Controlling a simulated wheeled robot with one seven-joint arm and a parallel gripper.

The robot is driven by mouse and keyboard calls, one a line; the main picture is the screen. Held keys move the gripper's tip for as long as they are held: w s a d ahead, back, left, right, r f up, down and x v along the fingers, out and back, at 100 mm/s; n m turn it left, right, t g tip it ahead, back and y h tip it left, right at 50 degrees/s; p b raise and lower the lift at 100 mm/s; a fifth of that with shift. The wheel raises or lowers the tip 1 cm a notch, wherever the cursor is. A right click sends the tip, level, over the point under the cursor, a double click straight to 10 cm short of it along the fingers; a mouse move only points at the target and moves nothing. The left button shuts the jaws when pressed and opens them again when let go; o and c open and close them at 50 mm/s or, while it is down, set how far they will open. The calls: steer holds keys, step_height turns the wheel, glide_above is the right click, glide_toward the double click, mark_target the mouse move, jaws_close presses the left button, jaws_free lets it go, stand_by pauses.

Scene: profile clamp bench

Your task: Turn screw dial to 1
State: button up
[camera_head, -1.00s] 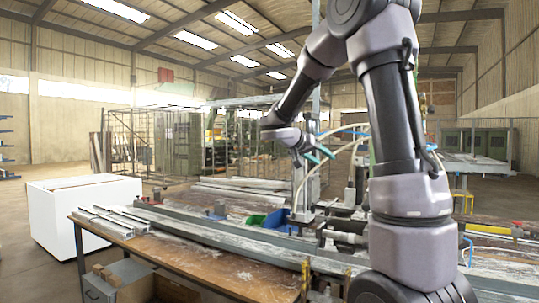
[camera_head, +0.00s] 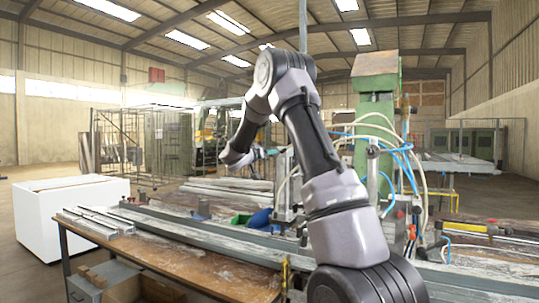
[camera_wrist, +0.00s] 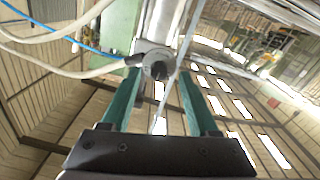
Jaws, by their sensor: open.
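In the wrist view my gripper (camera_wrist: 159,84) has its two green fingers spread, with nothing held. Beyond and between the fingertips is a grey metal clamp fitting with a dark round end (camera_wrist: 158,69); this may be the screw dial, but no number or mark is readable. I cannot tell whether the fingers touch it. In the head view my gripper (camera_head: 262,152) is small and partly hidden behind my wrist, in front of the clamp machine (camera_head: 285,185). No dial can be made out in that view.
A long bench (camera_head: 180,262) carries metal profiles (camera_head: 190,230). A green machine column (camera_head: 375,105) with white and blue hoses (camera_head: 400,150) stands behind my arm. A white box (camera_head: 60,215) is at the left. In the wrist view hoses (camera_wrist: 60,66) run in from the left.

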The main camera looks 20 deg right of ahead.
steer(key=shift+x, duration=1.1)
jaws_close()
steer(key=shift+n, duration=0.3)
steer(key=n, duration=1.1)
steer(key=shift+n, duration=0.3)
